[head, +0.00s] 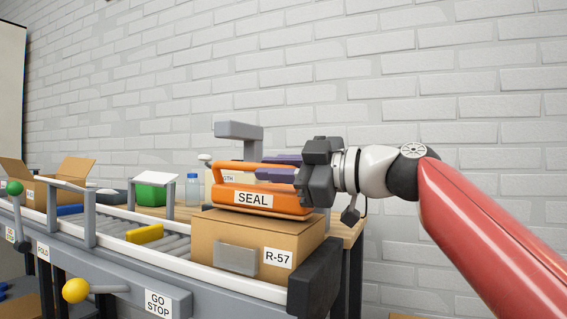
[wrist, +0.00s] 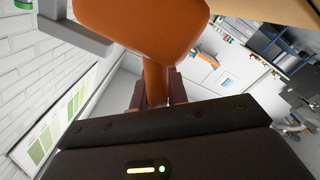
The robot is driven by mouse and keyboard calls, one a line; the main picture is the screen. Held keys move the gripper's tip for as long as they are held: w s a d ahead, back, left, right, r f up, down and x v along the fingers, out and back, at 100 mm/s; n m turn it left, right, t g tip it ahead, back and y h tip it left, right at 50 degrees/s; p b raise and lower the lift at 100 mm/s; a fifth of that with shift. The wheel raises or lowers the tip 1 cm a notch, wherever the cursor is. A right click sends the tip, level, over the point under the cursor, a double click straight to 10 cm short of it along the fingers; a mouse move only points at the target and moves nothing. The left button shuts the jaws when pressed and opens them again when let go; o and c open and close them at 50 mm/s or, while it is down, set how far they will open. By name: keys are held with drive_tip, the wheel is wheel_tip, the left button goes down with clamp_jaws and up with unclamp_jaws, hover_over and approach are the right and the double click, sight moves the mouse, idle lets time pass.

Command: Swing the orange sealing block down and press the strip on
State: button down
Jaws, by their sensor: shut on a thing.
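The orange sealing block (head: 225,193), labelled SEAL, lies low over the top of a cardboard box (head: 215,236) marked R-57. From this angle I cannot tell whether it touches the lid or a thin gap is left. Its orange handle bar (head: 226,166) runs along its top. My gripper (head: 275,168) comes in from the right, its purple fingers shut on that handle. In the wrist view the orange block (wrist: 145,30) is large at the top, and its bar passes between my fingers (wrist: 155,94). I cannot make out a strip; the lid's top is mostly hidden.
A grey post with an arm (head: 238,131) stands behind the block. A dark stop plate (head: 315,277) is at the box's right end. The roller conveyor (head: 175,246) runs left, with a yellow block (head: 145,234). A yellow-knobbed lever (head: 76,290) is in front by a GO STOP label.

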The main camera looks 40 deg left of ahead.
drive_tip(key=shift+w+f, duration=0.15)
drive_tip(key=shift+w, duration=0.05)
drive_tip(key=c, duration=1.6)
unclamp_jaws()
drive_tip(key=shift+w, duration=0.1)
drive_tip(key=shift+o, duration=1)
drive_tip(key=b+v, duration=0.2)
drive_tip(key=v, duration=0.5)
drive_tip(key=shift+d, duration=0.35)
